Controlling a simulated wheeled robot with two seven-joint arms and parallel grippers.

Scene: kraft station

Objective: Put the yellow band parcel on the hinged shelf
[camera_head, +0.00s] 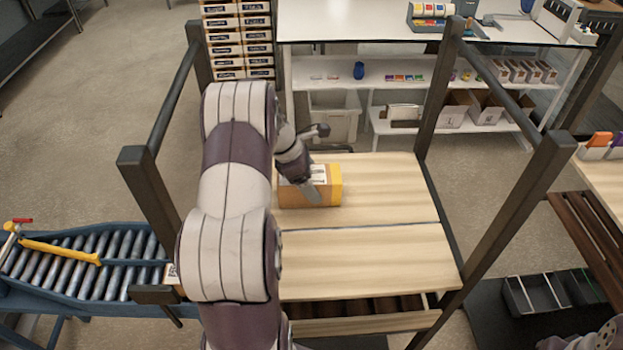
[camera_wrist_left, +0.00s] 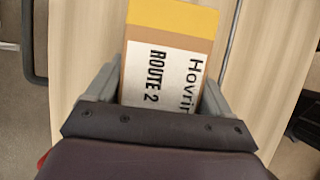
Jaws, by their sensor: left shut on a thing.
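The yellow band parcel (camera_head: 322,188) is a brown box with a yellow band at its right end and a white label on top. It is at the far left part of the wooden hinged shelf (camera_head: 385,240), on or just above it; I cannot tell which. My left gripper (camera_head: 312,192) is shut on the parcel from above. The left wrist view shows the parcel (camera_wrist_left: 170,50) between the two fingers (camera_wrist_left: 158,92), with a label reading "ROUTE 2". My left arm hides the shelf's left edge. My right gripper is not in view.
Dark posts and rails (camera_head: 505,215) frame the shelf. A roller conveyor (camera_head: 80,265) with a yellow bar stands at the left. A white shelving unit (camera_head: 430,75) with bins stands behind. The shelf's right and front parts are clear.

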